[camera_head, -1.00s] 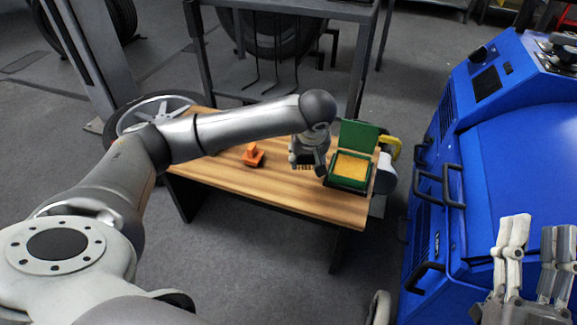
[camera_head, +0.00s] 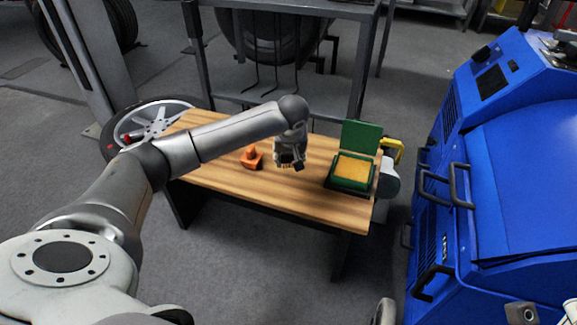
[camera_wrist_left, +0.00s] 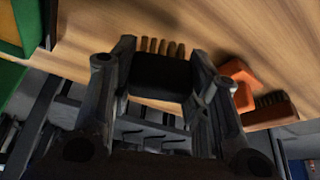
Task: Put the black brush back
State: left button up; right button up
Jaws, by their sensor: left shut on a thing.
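The black brush (camera_wrist_left: 160,76) is between the fingers of my left gripper (camera_head: 290,163), its row of tan bristles pointing at the tabletop. The gripper is shut on it. In the head view the arm hides most of the brush. I cannot tell whether the bristles touch the wood. An orange brush (camera_head: 251,158) with dark bristles stands on the table (camera_head: 230,190), just left of my gripper; it also shows in the left wrist view (camera_wrist_left: 255,92). At most a sliver of my right gripper shows at the lower right corner, its fingers not readable.
An open green box (camera_head: 349,187) with a yellow pad stands at the table's right end, its lid upright. The wood between the gripper and box is clear. A wheel (camera_head: 150,122) is beyond the left end. A blue machine (camera_head: 520,180) stands at right.

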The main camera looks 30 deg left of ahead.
aim_at(289, 162)
pick_arm(q)
jog(key=f+b, duration=0.1)
jog(key=f, duration=0.1)
jog(key=f+b, duration=0.1)
jog(key=f, duration=0.1)
jog(key=shift+w+a, duration=0.15)
jog(key=shift+a, duration=0.05)
jog(key=shift+r, duration=0.15)
jog(key=o, duration=1)
